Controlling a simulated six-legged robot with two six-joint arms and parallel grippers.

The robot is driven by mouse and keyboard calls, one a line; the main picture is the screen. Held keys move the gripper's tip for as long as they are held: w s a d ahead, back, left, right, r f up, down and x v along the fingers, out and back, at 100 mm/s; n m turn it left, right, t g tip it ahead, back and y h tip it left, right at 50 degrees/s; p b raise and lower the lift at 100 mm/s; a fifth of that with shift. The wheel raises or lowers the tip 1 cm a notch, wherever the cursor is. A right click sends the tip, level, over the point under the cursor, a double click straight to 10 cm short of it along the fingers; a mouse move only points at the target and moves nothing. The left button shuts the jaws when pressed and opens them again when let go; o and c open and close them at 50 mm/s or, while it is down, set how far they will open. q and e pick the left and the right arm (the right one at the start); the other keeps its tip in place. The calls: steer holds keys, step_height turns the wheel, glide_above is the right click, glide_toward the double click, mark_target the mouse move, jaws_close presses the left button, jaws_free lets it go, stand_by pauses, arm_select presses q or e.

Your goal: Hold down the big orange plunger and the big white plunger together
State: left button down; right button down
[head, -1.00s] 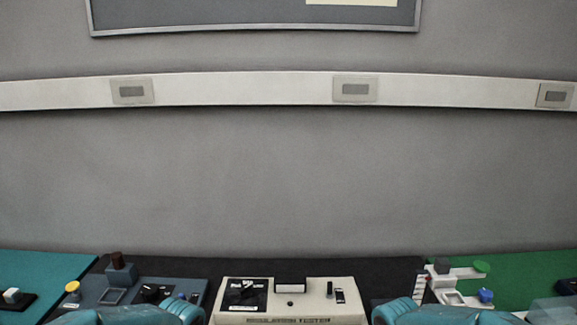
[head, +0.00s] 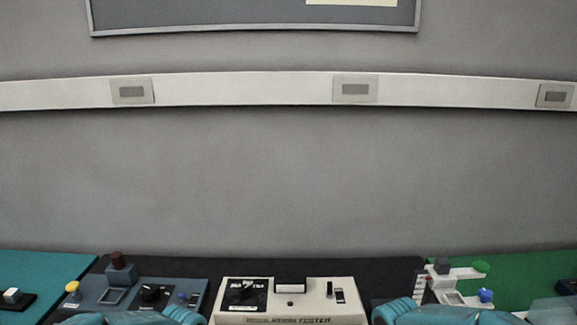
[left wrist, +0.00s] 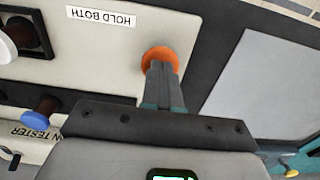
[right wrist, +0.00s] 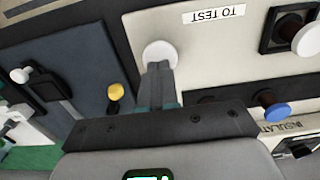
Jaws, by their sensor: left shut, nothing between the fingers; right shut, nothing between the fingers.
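The big orange plunger (left wrist: 151,55) shows as a round disc on the cream tester panel in the left wrist view, near a "HOLD BOTH" label. My left gripper (left wrist: 160,68) is shut and empty, its fingertips over the orange disc and covering its lower part. The big white plunger (right wrist: 158,47) shows in the right wrist view, near a "TO TEST" label. My right gripper (right wrist: 160,68) is shut and empty, its fingertips over the white disc. I cannot tell whether either plunger is pressed in. In the head view both plungers and fingertips are out of sight.
The cream tester (head: 290,306) stands between a blue-grey device (head: 125,279) at left and a white device (head: 462,274) at right. A blue knob (left wrist: 37,117) sits near my left gripper. Another blue knob (right wrist: 276,110) and a yellow knob (right wrist: 116,91) flank my right gripper.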

arm_select(q)
steer(key=shift+r, duration=0.2)
stand_by(0.5)
arm_select(e)
steer(key=shift+f, duration=1)
stand_by(0.3)
steer(key=shift+r, duration=0.3)
arm_select(q)
steer(key=shift+f, duration=0.1)
arm_select(e)
steer(key=shift+f, duration=0.15)
stand_by(1.1)
arm_select(q)
steer(key=shift+f, duration=0.55)
arm_select(e)
steer(key=shift+f, duration=0.55)
stand_by(0.6)
